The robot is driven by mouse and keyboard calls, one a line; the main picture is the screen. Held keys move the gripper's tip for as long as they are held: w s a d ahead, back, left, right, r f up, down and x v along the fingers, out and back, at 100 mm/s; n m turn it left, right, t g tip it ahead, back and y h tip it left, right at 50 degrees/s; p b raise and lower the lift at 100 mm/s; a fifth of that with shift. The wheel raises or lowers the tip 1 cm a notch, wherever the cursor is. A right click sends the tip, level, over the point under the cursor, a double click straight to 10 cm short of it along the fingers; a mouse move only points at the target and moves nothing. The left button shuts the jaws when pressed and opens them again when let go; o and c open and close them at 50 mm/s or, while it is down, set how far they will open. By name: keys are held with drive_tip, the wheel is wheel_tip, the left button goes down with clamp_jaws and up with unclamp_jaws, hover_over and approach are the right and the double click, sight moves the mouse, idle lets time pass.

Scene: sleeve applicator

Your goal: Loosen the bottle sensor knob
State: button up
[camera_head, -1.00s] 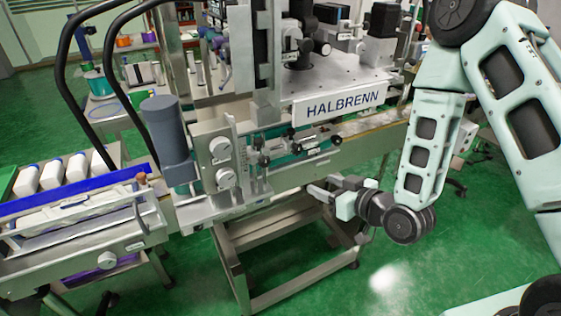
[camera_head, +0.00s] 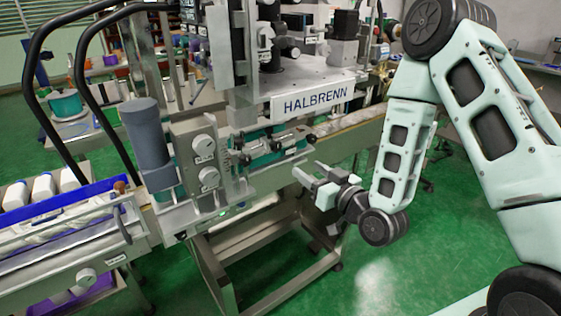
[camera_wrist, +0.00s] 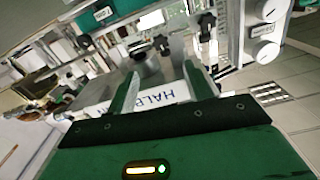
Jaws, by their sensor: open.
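The labelling machine (camera_head: 190,135) carries two round grey knobs, an upper one (camera_head: 204,146) and a lower one (camera_head: 208,177), on its front panel; their labels are too small to read. Small black knobs, a left one (camera_head: 245,160) and a right one (camera_head: 311,138), sit on the rod brackets beside the panel. I cannot tell which is the bottle sensor knob. My gripper (camera_head: 306,169) is open and empty, in front of and below the right black knob, apart from it. The wrist view shows the open fingers (camera_wrist: 160,70), with a black knob (camera_wrist: 207,22) beyond them.
The HALBRENN sign (camera_head: 312,101) hangs above the brackets. A conveyor (camera_head: 350,137) runs behind my gripper. A grey cylinder (camera_head: 146,135) stands left of the panel, and white bottles (camera_head: 42,188) stand in a tray at far left. Green floor (camera_head: 400,270) lies open at lower right.

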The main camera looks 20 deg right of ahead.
sight(278, 148)
drive_tip(key=b+x, duration=0.3)
drive_tip(key=x, duration=0.9)
drive_tip(key=shift+w+a+b, duration=0.15)
drive_tip(key=shift+w+b, duration=0.15)
drive_tip(key=shift+b, duration=0.1)
drive_tip(key=shift+f, duration=0.1)
drive_tip(key=c, duration=1)
